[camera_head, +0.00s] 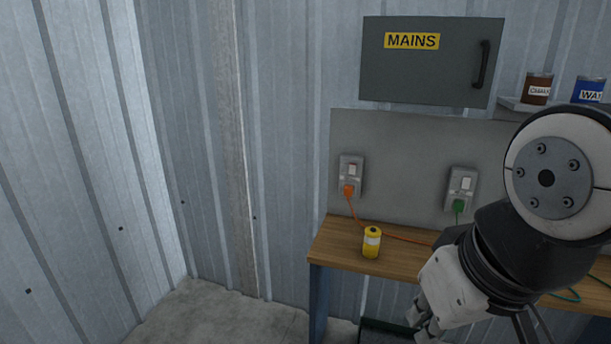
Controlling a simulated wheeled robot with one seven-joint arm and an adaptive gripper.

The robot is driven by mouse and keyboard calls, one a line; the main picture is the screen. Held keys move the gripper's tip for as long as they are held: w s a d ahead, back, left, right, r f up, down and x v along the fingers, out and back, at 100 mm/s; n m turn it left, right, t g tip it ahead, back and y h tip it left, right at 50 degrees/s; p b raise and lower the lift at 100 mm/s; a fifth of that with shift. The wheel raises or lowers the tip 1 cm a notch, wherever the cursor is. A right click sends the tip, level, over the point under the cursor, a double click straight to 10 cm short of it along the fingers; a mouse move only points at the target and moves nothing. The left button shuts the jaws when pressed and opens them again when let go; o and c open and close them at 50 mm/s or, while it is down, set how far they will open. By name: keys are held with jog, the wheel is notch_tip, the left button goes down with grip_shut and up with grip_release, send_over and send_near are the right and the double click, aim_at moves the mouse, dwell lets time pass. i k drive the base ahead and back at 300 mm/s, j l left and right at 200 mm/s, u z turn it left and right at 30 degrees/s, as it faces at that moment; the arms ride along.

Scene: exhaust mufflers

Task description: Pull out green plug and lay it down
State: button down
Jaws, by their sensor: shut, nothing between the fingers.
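The green plug (458,208) sits in the lower part of the right wall socket (461,186) on the grey backboard, with its green cord hanging down from it. The cord goes out of sight behind my arm and a green loop shows again on the bench at the right (567,296). My gripper (422,328) is at the bottom of the picture, in front of and below the bench edge, well apart from the plug. It is shut and empty, pointing down and to the left.
An orange plug (348,191) is in the left socket (351,170), its cord crossing the wooden bench (335,248). A yellow can (371,242) stands on the bench. The grey MAINS cabinet (430,75) hangs above. Brown (537,88) and blue (588,91) cans stand on a shelf.

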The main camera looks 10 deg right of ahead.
aim_at(458, 205)
jog(key=z, duration=0.95)
